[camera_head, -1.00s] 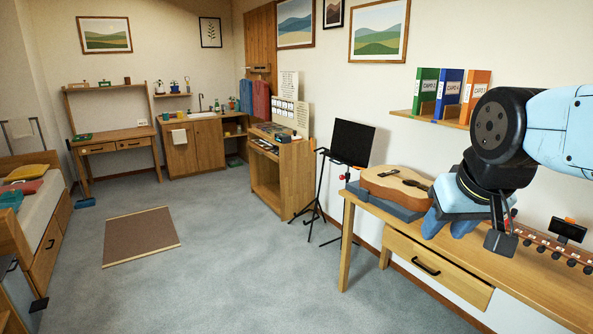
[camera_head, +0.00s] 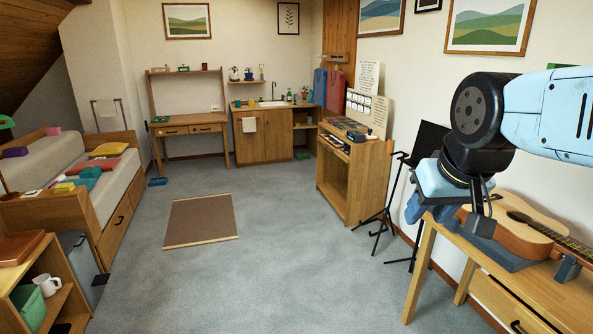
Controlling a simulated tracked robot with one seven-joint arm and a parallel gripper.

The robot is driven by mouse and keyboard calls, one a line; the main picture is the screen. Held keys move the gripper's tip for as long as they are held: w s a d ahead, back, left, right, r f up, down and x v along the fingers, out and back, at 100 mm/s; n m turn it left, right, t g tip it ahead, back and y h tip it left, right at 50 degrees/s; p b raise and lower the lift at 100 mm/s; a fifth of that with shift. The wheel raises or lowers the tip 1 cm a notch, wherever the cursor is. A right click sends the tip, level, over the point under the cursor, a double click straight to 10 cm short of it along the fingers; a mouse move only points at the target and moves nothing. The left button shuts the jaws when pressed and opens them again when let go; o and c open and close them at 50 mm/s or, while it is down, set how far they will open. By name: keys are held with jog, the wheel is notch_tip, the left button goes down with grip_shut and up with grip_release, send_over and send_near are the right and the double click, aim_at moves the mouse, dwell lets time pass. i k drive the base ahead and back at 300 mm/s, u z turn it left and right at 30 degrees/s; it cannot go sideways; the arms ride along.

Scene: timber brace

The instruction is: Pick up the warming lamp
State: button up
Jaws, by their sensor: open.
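I cannot pick out a warming lamp for certain. A lamp with a green shade (camera_head: 6,123) is cut off by the left picture edge, above a wooden surface; I cannot tell if it is the warming lamp. My gripper (camera_head: 426,209) hangs at the right, open, in front of the music stand and the guitar bench.
An acoustic guitar (camera_head: 517,233) lies on the wooden bench (camera_head: 424,262) at the right. A low shelf (camera_head: 62,292) with a white mug (camera_head: 47,285) stands front left. A bed (camera_head: 121,215) is at left. Carpet around the brown rug (camera_head: 200,221) is clear.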

aim_at(369, 136)
jog(key=u, duration=0.2)
jog(key=i, duration=1.1)
jog(key=u, duration=0.25)
jog(key=i, duration=2.1)
jog(key=z, duration=0.65)
jog(key=i, duration=1.15)
jog(key=z, duration=0.55)
jog(key=i, duration=0.9)
jog(key=z, duration=0.05)
